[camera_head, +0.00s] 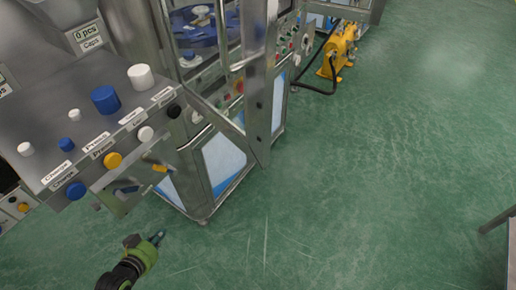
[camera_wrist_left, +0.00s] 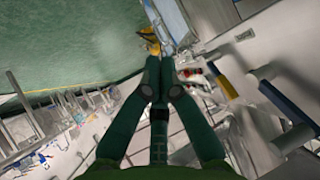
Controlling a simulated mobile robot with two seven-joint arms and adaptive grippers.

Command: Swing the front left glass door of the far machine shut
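The far machine (camera_head: 213,160) stands at the upper middle of the head view, with a steel frame and a blue round table inside. A glass door with a steel frame (camera_head: 258,95) stands swung out from its front, its wide upright and slanting lower rail in plain sight. Which edge is hinged I cannot tell. My left gripper (camera_head: 158,239) is low at the left of the head view, over the green floor, well short of the door and apart from it. In the left wrist view its two fingers (camera_wrist_left: 160,68) lie together with nothing seen between them. My right gripper is not in view.
A nearer steel panel with blue, white and yellow knobs (camera_head: 105,98) fills the left, close above my left gripper. A yellow machine (camera_head: 338,50) with a black hose stands at the back. A table edge (camera_head: 497,219) shows at right. The green floor between is clear.

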